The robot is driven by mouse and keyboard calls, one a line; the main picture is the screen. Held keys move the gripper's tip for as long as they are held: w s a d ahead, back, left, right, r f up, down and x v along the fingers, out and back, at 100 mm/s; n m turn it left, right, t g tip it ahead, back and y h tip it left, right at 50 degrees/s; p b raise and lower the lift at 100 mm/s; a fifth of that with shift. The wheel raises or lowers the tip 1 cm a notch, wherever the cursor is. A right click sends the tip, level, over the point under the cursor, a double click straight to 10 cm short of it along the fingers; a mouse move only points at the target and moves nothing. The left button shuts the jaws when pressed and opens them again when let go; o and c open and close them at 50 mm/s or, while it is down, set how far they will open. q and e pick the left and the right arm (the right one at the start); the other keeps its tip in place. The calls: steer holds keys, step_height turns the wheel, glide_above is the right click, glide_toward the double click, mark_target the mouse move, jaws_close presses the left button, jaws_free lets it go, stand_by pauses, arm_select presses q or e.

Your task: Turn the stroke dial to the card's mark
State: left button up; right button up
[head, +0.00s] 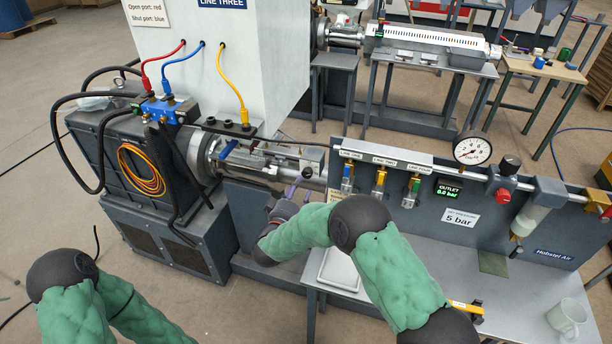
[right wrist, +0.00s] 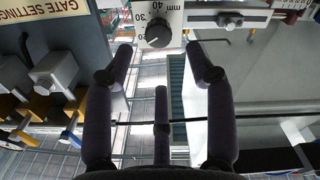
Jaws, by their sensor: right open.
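The stroke dial (right wrist: 158,32) is a black round knob on a white scale plate (right wrist: 174,14) marked in mm, with 30 and 40 readable, at the top of the right wrist view. Its exact pointer setting is too small to tell. My right gripper (right wrist: 162,58) is open and empty, its fingertips just short of the dial on either side and not visibly touching it. In the head view my right gripper (head: 297,184) is at the extruder's end. A "GATE SETTING" card (right wrist: 52,18) is cut off at the upper left; no mark on it shows.
Levers with blue and yellow parts (right wrist: 52,72) stand left of the right fingers. The air panel (head: 440,195) with its gauge (head: 472,149) stands right of my right arm. A tray (head: 339,268) and a mug (head: 567,316) are on the bench (head: 520,290).

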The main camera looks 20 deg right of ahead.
mark_target(306, 175)
steer(key=b+x, duration=0.1)
steer(key=x, duration=0.6)
steer(key=shift+w+d+f, duration=0.1)
steer(key=shift+w+d, duration=0.05)
steer(key=shift+w, duration=0.05)
jaws_close()
